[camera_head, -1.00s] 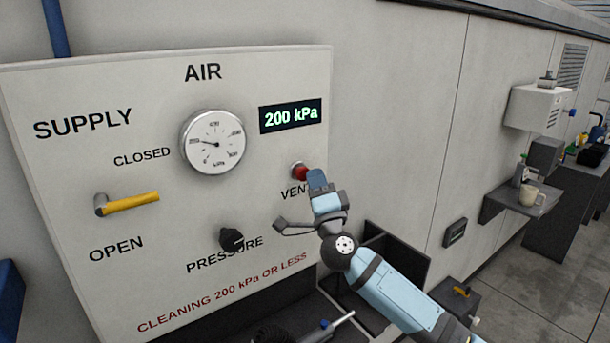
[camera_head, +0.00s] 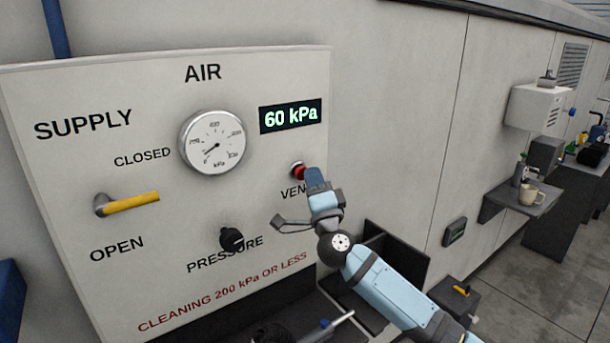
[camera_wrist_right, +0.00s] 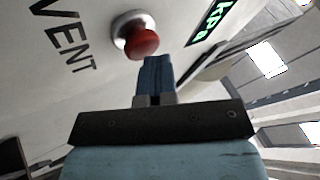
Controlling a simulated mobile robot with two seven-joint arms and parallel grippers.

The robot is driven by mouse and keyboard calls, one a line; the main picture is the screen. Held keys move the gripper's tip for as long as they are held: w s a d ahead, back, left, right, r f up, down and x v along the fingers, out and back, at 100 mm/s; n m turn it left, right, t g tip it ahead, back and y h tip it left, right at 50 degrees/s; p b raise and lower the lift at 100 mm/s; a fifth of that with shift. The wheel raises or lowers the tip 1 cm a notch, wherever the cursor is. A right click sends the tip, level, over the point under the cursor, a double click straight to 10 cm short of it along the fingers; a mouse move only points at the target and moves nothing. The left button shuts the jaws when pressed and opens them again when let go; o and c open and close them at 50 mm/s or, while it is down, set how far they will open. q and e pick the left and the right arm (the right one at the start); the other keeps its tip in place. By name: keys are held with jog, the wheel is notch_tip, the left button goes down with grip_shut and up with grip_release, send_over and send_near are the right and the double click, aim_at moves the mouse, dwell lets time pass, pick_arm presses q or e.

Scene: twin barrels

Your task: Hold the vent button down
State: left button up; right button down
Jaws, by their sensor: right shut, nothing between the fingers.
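The red vent button (camera_head: 299,171) sits in a silver collar on the white AIR panel (camera_head: 60,200). It also shows in the right wrist view (camera_wrist_right: 140,42), above the fingertips. My right gripper (camera_head: 313,174) is shut and empty, its blue fingertips at the button's right edge, partly covering the VENT label. Whether the tips touch the button I cannot tell for certain. The display (camera_head: 291,116) reads 60 kPa. The dial gauge (camera_head: 213,142) has its needle pointing to the lower left. My left gripper is not in view.
The yellow supply lever (camera_head: 130,203) lies level, between CLOSED and OPEN. A black pressure knob (camera_head: 232,239) is below the gauge. To the right, a wall shelf (camera_head: 515,203) holds a mug (camera_head: 530,194). A dark open-topped bin (camera_head: 400,255) stands behind my right arm.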

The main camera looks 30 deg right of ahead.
jog(key=shift+s, duration=0.1)
dwell(0.3)
jog(key=shift+s+p, duration=0.55)
jog(key=shift+s, duration=0.25)
jog(key=s, duration=0.1)
jog(key=s+p, duration=0.1)
jog(key=s, duration=0.1)
jog(key=s+p, duration=0.1)
jog(key=s, duration=0.1)
jog(key=shift+d, duration=0.25)
